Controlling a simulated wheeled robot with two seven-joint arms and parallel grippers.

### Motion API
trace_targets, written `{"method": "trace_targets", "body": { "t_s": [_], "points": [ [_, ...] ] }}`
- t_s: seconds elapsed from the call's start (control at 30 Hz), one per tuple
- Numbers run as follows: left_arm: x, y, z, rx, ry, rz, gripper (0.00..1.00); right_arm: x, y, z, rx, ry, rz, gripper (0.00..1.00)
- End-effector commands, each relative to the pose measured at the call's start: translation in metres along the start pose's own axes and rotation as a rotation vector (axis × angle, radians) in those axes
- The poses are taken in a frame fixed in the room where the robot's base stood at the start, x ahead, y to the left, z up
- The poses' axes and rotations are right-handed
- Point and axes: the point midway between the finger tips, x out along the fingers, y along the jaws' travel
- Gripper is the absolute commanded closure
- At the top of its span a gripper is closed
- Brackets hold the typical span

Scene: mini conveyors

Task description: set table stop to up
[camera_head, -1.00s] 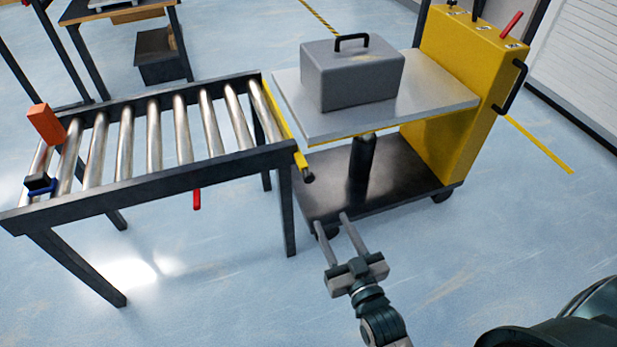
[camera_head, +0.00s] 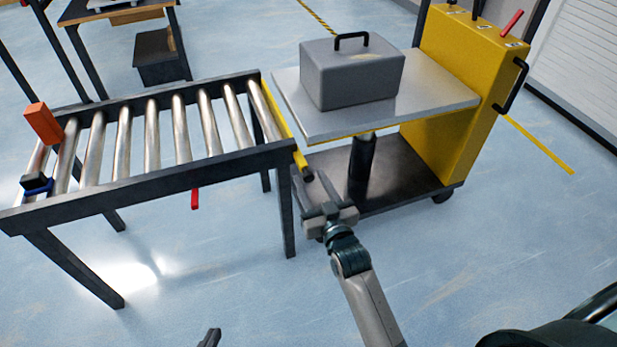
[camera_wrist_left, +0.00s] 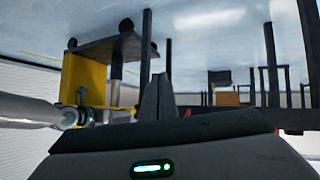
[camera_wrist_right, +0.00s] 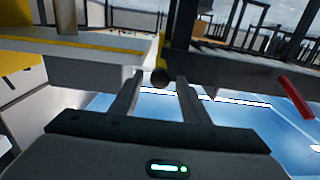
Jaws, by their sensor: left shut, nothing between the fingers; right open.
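A yellow bar (camera_head: 283,118) with a dark knob (camera_head: 308,176) lies across the right end of the roller conveyor, beside the lift table. It looks like the table stop. My right gripper (camera_head: 315,186) is open just below and in front of the knob. In the right wrist view the knob (camera_wrist_right: 160,77) shows between and beyond the open fingertips (camera_wrist_right: 157,80); I cannot tell whether they touch it. My left gripper (camera_head: 212,335) is shut and empty at the bottom edge, well away from the bar; its closed fingers (camera_wrist_left: 156,95) show in the left wrist view.
A grey case (camera_head: 350,75) stands on the lift table's plate (camera_head: 440,103), in front of the yellow column (camera_head: 462,100) with a red lever (camera_head: 511,23). A red handle (camera_head: 195,198) hangs under the conveyor (camera_head: 150,175). An orange block (camera_head: 43,123) sits at its far left. The floor in front is clear.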

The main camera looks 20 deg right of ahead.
Motion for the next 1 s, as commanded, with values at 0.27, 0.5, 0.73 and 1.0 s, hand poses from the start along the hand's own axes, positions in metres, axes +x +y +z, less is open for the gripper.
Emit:
{"method": "trace_targets", "body": {
  "t_s": [0.27,0.5,0.73,1.0],
  "points": [
    [0.002,0.003,-0.010,0.007,0.053,0.004,1.00,0.022,0.000,0.000,0.000,0.000,0.000,0.58],
    [0.002,0.003,-0.011,0.007,0.058,0.005,1.00,0.024,0.000,0.000,0.000,0.000,0.000,0.58],
    [0.002,0.003,-0.011,0.008,0.059,0.005,1.00,0.023,0.000,0.000,0.000,0.000,0.000,0.94],
    [0.000,0.003,-0.011,0.008,0.047,0.004,1.00,0.023,0.000,-0.002,0.000,0.000,0.000,1.00]
  ]
}}
